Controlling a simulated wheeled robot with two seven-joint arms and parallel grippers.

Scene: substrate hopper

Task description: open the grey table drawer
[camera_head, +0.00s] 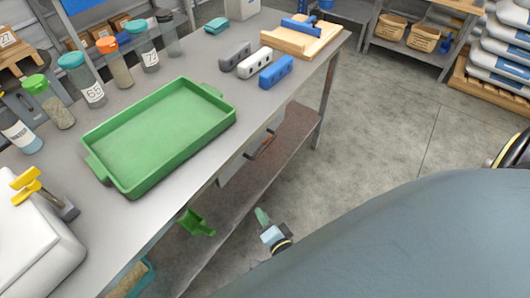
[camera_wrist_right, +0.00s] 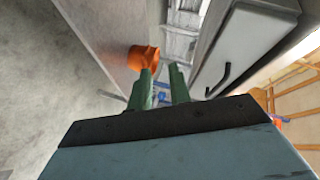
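The grey drawer (camera_head: 238,172) is under the table's front edge, with a dark bar handle (camera_head: 265,146). In the right wrist view the drawer front (camera_wrist_right: 245,45) is at upper right, its black handle (camera_wrist_right: 218,82) standing out from it. The drawer looks shut. My right gripper (camera_head: 262,215) is in front of the table, below and nearer than the handle, apart from it. In the right wrist view its two green fingers (camera_wrist_right: 160,88) are apart with nothing between them, and the handle is to their right. My left gripper is not in view.
The grey table (camera_head: 165,75) holds a green tray (camera_head: 150,135), labelled jars and several small blocks. A lower shelf (camera_head: 270,160) runs under the drawer. A green scoop (camera_head: 195,222) is near the table's front. The concrete floor (camera_head: 385,130) to the right is clear.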

